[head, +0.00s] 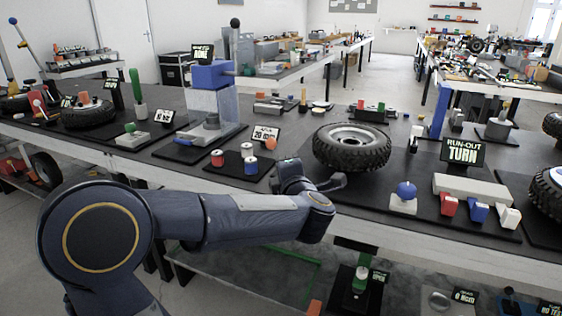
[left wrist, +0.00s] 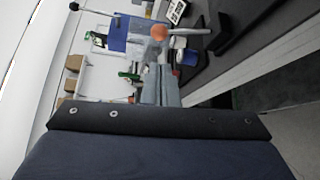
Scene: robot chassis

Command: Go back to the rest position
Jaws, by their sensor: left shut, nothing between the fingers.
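My left arm reaches in from the left in the head view, in front of the near bench. Its wrist end and gripper (head: 310,184) are at the bench's front edge, just below the large tyre (head: 352,147). The gripper is small and partly hidden by the wrist there. In the left wrist view the fingers (left wrist: 160,82) are together, with nothing seen between them. My right gripper is in neither view.
The near bench holds red and white spools (head: 217,158), a blue-topped press (head: 212,75), a "RUN-OUT TURN" sign (head: 463,151), a blue ball on a block (head: 406,190) and small coloured blocks (head: 478,211). A lower shelf (head: 300,262) lies below. Open floor shows behind the bench.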

